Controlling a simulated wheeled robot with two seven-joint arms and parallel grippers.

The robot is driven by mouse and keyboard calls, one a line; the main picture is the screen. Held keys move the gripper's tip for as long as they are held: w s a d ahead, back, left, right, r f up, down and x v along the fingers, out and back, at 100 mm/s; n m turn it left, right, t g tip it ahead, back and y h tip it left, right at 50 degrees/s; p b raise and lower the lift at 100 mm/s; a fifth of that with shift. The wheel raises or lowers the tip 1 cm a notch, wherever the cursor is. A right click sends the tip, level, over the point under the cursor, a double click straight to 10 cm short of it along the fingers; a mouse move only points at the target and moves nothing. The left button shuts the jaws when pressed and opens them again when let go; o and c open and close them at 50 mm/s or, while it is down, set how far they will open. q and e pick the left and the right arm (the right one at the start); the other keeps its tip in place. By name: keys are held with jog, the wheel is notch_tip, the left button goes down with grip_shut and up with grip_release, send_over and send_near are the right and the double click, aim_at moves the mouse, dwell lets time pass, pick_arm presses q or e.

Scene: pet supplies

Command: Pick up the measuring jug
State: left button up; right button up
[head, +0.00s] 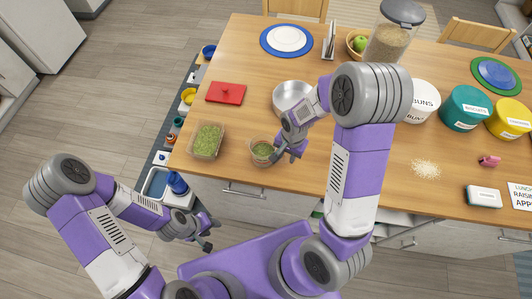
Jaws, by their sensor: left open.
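A small clear round vessel with green contents (261,150), which looks like the measuring jug, stands upright near the front edge of the wooden table. My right gripper (279,156) is at its right side, very close to or touching it. Its fingers are small and partly hidden, so I cannot tell whether they are closed on the jug. My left gripper (209,233) is open and empty, low in front of the table, away from the jug.
A clear rectangular tub of green bits (207,139) stands left of the jug. A metal bowl (289,95) is behind it, and a red board (226,93) lies back left. Canisters (465,108), spilled grains (427,169) and a pink item (489,160) are at right.

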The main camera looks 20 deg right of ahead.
grip_shut()
jog(key=shift+r, duration=0.1)
